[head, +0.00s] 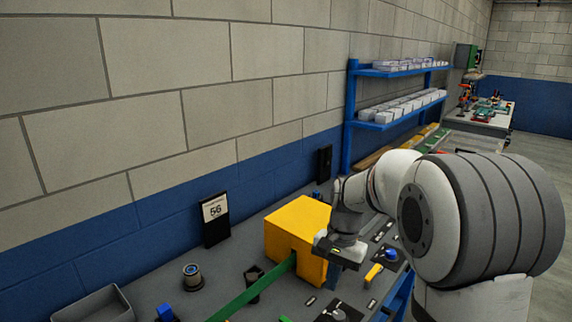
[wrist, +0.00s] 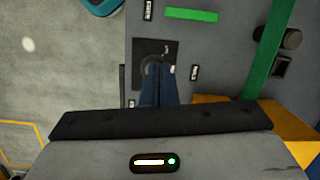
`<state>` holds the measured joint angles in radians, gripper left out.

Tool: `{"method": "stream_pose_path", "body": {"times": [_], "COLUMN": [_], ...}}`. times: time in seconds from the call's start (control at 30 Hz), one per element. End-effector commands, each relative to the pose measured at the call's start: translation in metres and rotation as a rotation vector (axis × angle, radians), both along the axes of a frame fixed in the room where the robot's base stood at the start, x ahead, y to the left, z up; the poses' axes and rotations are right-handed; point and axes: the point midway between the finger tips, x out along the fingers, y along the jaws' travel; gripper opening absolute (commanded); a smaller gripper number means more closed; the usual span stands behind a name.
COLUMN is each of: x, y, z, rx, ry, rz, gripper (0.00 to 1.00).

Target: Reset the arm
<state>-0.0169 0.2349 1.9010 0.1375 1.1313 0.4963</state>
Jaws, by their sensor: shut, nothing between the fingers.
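My arm (head: 435,220) reaches in from the right of the head view and bends down over the bench. My gripper (head: 333,278) points downward just right of the yellow box (head: 298,228). In the wrist view my gripper (wrist: 158,68) shows as two blue fingers held together, with nothing between them. Its fingertips appear over a dark square plate with a round part (wrist: 150,50) on the bench; I cannot tell how high above it they are.
A green strip (head: 255,287) runs to the yellow box. The grey bench (head: 240,255) also holds a number card (head: 214,212), a round can (head: 193,277) and a grey bin (head: 95,307). A blue shelf (head: 352,120) with white boxes stands behind. Open floor (wrist: 60,70) lies beside the bench.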

Motion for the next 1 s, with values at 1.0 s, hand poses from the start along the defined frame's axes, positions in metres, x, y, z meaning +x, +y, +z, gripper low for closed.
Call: {"method": "stream_pose_path", "body": {"times": [1.0], "x": [-0.196], "y": [-0.034], "z": [0.038], "rx": [-0.155], "ry": [-0.389], "rz": [0.535], "gripper": [0.00]}}
